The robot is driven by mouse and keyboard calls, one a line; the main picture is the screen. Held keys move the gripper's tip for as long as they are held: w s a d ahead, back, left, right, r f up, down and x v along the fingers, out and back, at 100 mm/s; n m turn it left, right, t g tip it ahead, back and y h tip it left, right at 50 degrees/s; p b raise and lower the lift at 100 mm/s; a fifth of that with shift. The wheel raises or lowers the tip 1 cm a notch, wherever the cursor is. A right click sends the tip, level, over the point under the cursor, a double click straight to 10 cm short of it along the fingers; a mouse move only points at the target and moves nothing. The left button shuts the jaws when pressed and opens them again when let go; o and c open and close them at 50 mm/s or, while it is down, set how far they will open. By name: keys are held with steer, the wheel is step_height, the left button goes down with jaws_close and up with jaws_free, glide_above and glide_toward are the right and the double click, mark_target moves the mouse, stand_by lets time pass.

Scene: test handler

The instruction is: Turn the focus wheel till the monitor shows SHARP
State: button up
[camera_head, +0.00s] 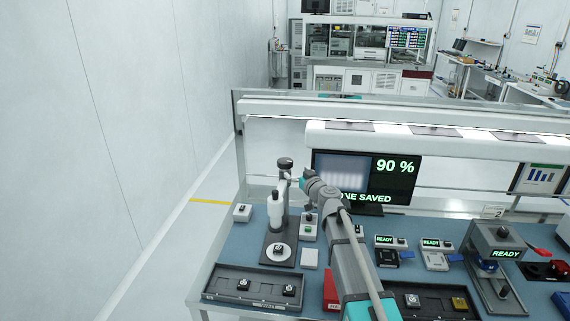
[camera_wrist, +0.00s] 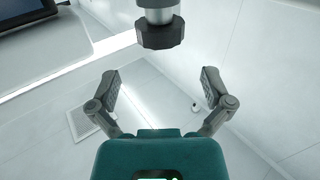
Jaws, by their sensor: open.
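The focus stand (camera_head: 277,210) is an upright instrument with a pale barrel and a dark wheel (camera_head: 285,163) at its top. In the wrist view a dark faceted wheel (camera_wrist: 161,33) on a grey cylinder sits beyond my fingertips, near the top centre. My gripper (camera_wrist: 160,77) is open, with nothing between its fingers. In the head view my gripper (camera_head: 296,180) is close to the right side of the stand's top; contact cannot be told. The monitor (camera_head: 393,180) shows "90 %", a blurred striped picture and text ending "NE SAVED", partly hidden by my arm.
A chip lies on a round white stage (camera_head: 278,253) under the stand. A dark tray (camera_head: 233,293) with two chips lies in front. Another tray (camera_head: 459,309), a READY press (camera_head: 496,260) and small fixtures stand to the right. A light bar (camera_head: 400,111) spans behind.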

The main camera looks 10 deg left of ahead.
mark_target(289, 165)
steer(key=x, duration=0.8)
steer(key=c, duration=0.9)
